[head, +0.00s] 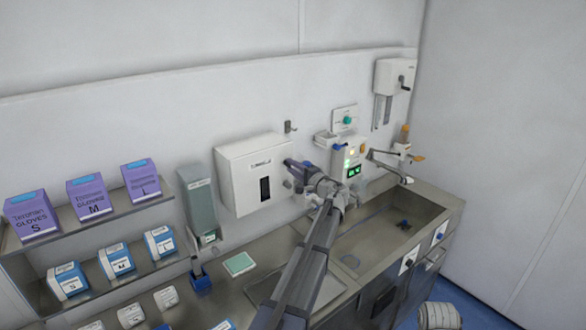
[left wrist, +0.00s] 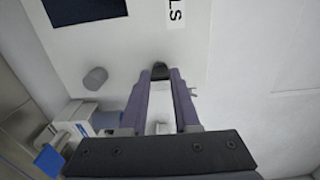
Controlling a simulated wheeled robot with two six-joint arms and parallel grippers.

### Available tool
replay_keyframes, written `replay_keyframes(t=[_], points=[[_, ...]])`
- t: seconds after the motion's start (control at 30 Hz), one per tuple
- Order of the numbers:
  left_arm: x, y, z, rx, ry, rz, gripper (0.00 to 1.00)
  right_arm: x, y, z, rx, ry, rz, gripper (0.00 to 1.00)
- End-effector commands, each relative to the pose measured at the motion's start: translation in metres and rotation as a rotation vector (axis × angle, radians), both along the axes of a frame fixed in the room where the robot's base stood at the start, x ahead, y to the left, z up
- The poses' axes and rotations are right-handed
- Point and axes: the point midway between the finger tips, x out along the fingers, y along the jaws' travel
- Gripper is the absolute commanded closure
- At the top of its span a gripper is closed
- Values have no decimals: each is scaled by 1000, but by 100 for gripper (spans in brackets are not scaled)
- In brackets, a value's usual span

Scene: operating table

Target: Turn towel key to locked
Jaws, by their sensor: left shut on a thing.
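The white towel dispenser (head: 228,170) hangs on the back wall, with a dark window in its front. It fills much of the left wrist view (left wrist: 125,45), where its label and window edge show. My left gripper (head: 289,163) is at the right side of the dispenser's front. In the left wrist view my left gripper (left wrist: 161,76) is shut on a small dark towel key (left wrist: 160,69) at the dispenser's face. The fingers hide much of the key, and I cannot tell its angle. My right gripper is not in view.
A grey round knob (left wrist: 95,78) sticks out near the fingers. A white control box (head: 350,160) with lit displays is right of my gripper. A sink (head: 405,225) with a tap lies below right. Glove boxes (head: 88,195) stand on the left shelf.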

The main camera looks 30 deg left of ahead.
Motion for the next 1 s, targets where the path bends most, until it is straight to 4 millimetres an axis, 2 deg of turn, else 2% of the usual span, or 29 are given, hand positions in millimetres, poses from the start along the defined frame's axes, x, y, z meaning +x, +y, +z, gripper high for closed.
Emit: replay_keyframes(t=[0.37,0.4,0.63,0.87,1.0], points=[[0,0,0,0,3,0,100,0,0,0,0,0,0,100],[0,0,0,0,3,0,67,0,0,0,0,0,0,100],[0,0,0,1,3,0,41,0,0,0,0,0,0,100],[0,0,0,1,2,0,40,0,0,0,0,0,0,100],[-4,-9,0,1,2,-2,40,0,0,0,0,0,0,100]])
